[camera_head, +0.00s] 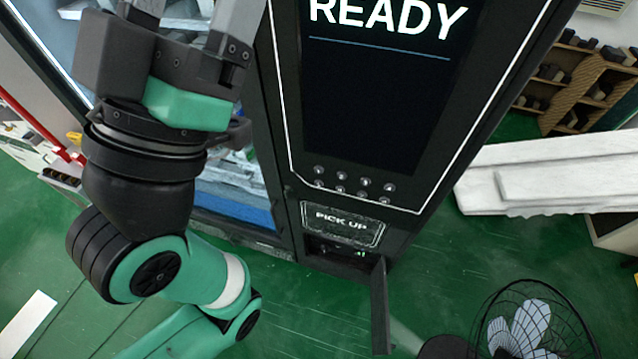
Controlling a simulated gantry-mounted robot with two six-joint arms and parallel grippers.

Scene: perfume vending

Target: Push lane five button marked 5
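The black vending machine (290,195) has a dark screen (385,100) reading "READY". Below the screen are two rows of small round silver buttons (365,183). Their numbers are too small to read, so I cannot tell which is marked 5. My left gripper (190,12) is at the top left, in front of the machine's glass side and up and left of the buttons. Its fingers stand apart with nothing visible between them, and their tips are cut off by the top edge. It touches no button. My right gripper is not in view.
A "PICK UP" panel (342,223) sits below the buttons, with an open slot and a flap (380,305) sticking out. A fan (530,325) stands at the lower right. A white beam-like object (550,172) is at the right. Space before the buttons looks clear.

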